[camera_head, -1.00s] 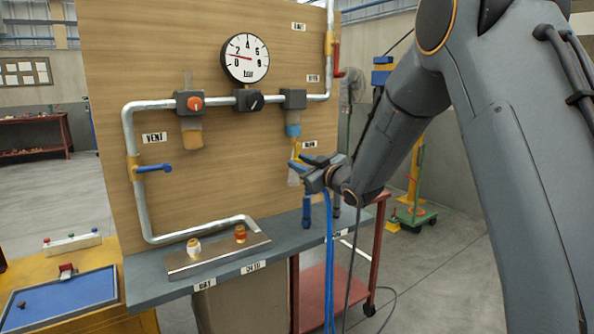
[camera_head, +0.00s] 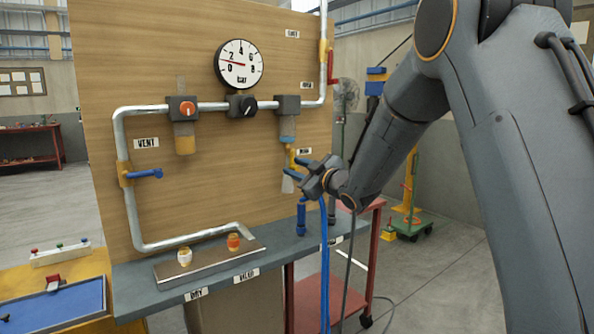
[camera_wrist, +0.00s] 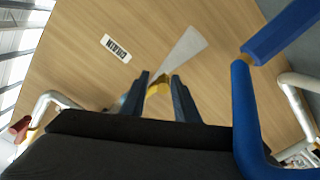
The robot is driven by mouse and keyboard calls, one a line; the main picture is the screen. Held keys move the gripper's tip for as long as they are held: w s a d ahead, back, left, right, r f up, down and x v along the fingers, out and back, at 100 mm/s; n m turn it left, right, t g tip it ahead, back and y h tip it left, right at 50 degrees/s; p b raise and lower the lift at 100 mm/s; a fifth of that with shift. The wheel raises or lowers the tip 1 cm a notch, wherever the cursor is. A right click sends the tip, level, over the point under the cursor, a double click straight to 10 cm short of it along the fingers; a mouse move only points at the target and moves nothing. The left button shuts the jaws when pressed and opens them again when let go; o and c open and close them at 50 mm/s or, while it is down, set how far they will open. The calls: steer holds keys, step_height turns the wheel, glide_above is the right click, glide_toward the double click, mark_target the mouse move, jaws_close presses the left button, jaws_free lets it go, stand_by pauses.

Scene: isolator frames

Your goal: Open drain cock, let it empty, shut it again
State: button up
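The yellow drain cock (camera_head: 291,157) sits under the grey filter bowl (camera_head: 287,127), beside the DRAIN label (camera_head: 304,152). A pale cone (camera_head: 287,185), which looks like an outflow, spreads below the cock; it also shows in the wrist view (camera_wrist: 182,52). My gripper (camera_head: 298,168) is at the cock. In the wrist view its two dark blue fingers (camera_wrist: 161,82) stand apart on either side of a yellow part (camera_wrist: 158,88) of the cock. I see no firm contact. The lever's exact angle is hidden by my fingers.
A pressure gauge (camera_head: 239,63) reads near 2. A red cart (camera_head: 316,298) stands behind.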

steer(key=shift+a+r, duration=0.1)
steer(key=shift+a, duration=0.1)
steer(key=shift+d, duration=0.25)
steer(key=shift+s+d+f, duration=0.15)
steer(key=shift+f, duration=0.05)
steer(key=v, duration=0.7)
steer(key=shift+s+r+b, duration=0.1)
steer(key=shift+s+b, duration=0.1)
steer(key=shift+b, duration=0.15)
steer(key=shift+o, duration=0.2)
